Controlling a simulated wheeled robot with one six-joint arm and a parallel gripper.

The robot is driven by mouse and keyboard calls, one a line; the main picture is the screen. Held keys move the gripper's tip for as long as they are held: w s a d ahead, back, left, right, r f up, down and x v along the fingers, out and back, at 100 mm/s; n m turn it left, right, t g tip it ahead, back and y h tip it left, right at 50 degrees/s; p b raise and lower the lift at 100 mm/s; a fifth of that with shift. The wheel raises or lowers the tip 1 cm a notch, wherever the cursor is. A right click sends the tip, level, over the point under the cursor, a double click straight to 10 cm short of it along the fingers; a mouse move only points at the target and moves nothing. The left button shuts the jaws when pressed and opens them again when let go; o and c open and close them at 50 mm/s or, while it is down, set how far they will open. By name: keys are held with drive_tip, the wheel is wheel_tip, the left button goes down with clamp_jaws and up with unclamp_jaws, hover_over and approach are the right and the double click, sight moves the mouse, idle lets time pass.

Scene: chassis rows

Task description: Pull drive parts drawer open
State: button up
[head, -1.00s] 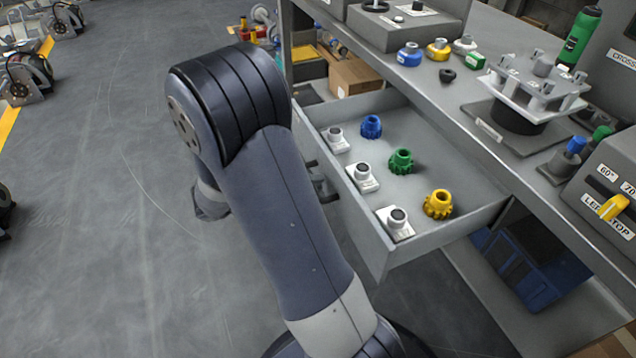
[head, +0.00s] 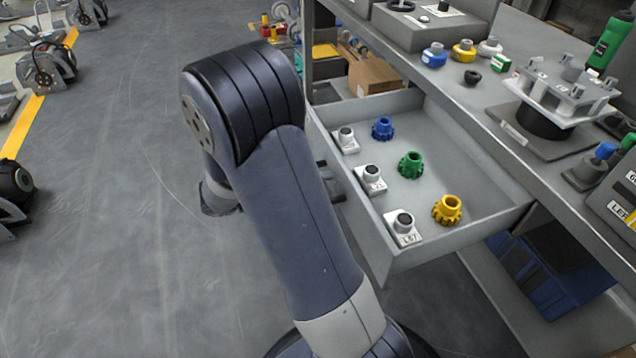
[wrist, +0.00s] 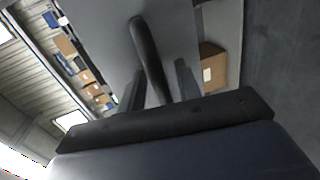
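The grey drawer (head: 468,245) stands well out from under the workbench. It holds blue (head: 382,128), green (head: 411,165) and yellow (head: 447,209) gears and a row of small labelled white blocks (head: 370,180) along its front. In the wrist view, the drawer's dark bar handle (wrist: 146,48) runs between the two fingers of my gripper (wrist: 159,88). Gaps show on both sides of the bar, so the fingers look open around it. In the head view my arm hides most of the gripper and the handle.
The workbench top (head: 455,95) carries coloured parts, a white fixture (head: 560,95) and a green bottle (head: 613,40). A blue crate (head: 550,270) sits below. Wheeled units (head: 52,62) stand at the far left. The floor (head: 110,220) left of my arm is clear.

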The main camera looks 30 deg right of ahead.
drive_tip(key=p+v, duration=0.2)
drive_tip(key=v, duration=0.8)
drive_tip(key=shift+a, duration=0.4)
drive_tip(key=shift+r, duration=0.1)
drive_tip(key=shift+b+x, duration=1)
drive_tip(key=shift+x, duration=4.7)
